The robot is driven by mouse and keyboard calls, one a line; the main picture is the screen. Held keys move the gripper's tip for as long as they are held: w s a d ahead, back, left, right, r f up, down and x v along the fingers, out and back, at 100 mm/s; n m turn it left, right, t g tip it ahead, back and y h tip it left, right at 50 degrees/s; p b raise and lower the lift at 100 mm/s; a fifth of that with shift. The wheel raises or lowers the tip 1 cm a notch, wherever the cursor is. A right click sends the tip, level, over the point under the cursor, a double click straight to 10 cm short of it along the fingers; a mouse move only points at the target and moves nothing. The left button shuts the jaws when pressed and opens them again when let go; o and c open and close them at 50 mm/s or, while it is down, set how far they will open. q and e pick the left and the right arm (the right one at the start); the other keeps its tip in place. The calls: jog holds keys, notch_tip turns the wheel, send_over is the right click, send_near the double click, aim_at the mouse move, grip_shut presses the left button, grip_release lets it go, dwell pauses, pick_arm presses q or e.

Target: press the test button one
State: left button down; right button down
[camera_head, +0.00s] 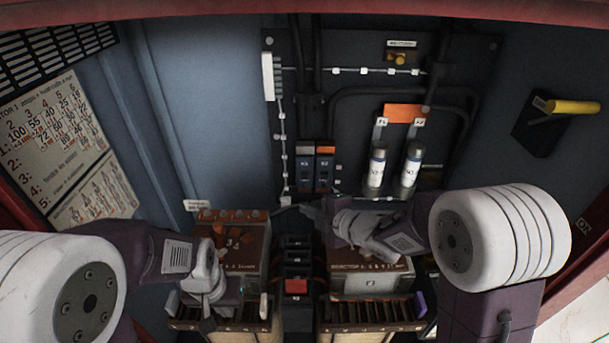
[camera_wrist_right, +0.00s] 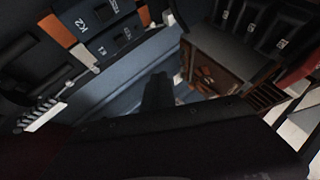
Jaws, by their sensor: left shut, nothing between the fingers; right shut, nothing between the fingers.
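Two blue relay modules stand side by side on the dark back panel in the head view, the left one (camera_head: 305,168) and the right one (camera_head: 325,170) with an orange top. The module marked K2 (camera_wrist_right: 88,18) shows at upper left in the right wrist view. I cannot make out which part is test button one. My right gripper (camera_head: 314,209) is shut and empty just below the modules, pointing left; its dark fingers (camera_wrist_right: 158,92) show in the wrist view. My left gripper (camera_head: 207,316) is shut and empty, low in front of the left brown transformer box (camera_head: 234,240).
The right transformer box (camera_head: 370,280) lies under my right arm. Dark blocks with a red one (camera_head: 296,286) stand between the boxes. White cylinders (camera_head: 377,167) hang right of the modules. A yellow handle (camera_head: 573,107) juts from the right wall.

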aim_at(308, 184)
jog(key=shift+w+a+p, duration=0.1)
jog(key=shift+w+p, duration=1.7)
jog(key=shift+w, duration=2.7)
jog(key=shift+w, duration=0.1)
jog(key=shift+w, duration=0.3)
jog(key=shift+w+p, duration=0.35)
jog(key=shift+w, duration=0.1)
jog(key=shift+s, duration=0.15)
jog(key=shift+s+b, duration=0.55)
jog(key=shift+s, duration=0.2)
